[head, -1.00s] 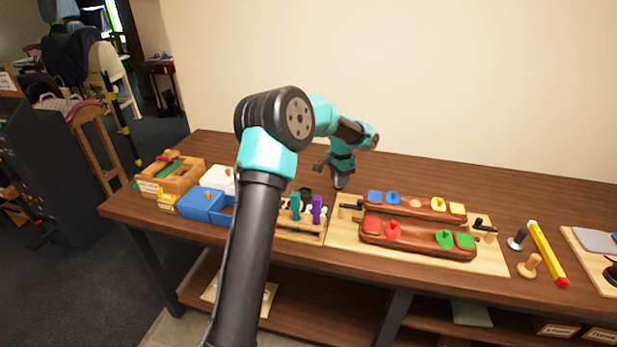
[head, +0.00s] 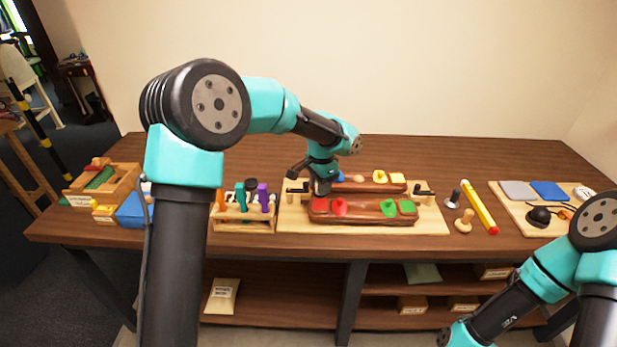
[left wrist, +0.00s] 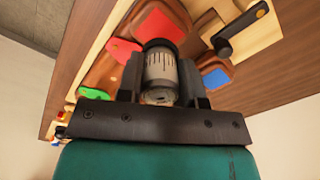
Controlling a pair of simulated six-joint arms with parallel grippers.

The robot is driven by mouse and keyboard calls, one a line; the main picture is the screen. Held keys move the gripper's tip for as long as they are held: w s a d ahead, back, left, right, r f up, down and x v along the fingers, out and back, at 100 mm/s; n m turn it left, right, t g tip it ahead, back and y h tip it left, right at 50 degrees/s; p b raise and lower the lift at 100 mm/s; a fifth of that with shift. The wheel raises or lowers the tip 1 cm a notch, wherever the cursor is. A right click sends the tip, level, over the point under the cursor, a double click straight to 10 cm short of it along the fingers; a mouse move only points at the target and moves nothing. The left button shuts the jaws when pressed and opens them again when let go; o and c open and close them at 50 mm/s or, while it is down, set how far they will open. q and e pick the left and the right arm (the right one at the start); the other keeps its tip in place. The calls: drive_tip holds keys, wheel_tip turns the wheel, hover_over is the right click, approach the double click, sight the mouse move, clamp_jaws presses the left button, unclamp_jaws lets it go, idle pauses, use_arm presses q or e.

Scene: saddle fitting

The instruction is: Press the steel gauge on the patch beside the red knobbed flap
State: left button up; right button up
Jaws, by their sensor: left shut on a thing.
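My left gripper (head: 321,188) is shut on the steel gauge, a grey cylinder with dark scale marks (left wrist: 161,75) that shows between the fingers in the left wrist view. In the head view the gripper hangs at the left end of the wooden saddles, and the gauge is hidden or too small to make out. The red patch (head: 319,205) lies on the near saddle, just left of the red knobbed flap (head: 340,206). In the left wrist view the gauge overlaps the red patch (left wrist: 157,22), with the red flap (left wrist: 123,50) beside it; I cannot tell whether they touch. My right gripper is out of view.
The near saddle also carries a green flap (head: 388,207) and green patch (head: 407,206). The far saddle (head: 376,187) stands close behind. A tool rack (head: 243,212) is to the left. A yellow-red bar (head: 480,207) and a wooden stamp (head: 464,220) are to the right.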

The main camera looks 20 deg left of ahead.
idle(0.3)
use_arm(q)
drive_tip(key=shift+f, duration=1.35)
drive_tip(key=shift+f, duration=0.8)
idle(1.5)
drive_tip(key=o, duration=0.9)
drive_tip(key=shift+c, duration=0.2)
drive_tip(key=shift+r, duration=0.1)
wheel_tip(320, 180, up, 17)
drive_tip(key=shift+r, duration=0.15)
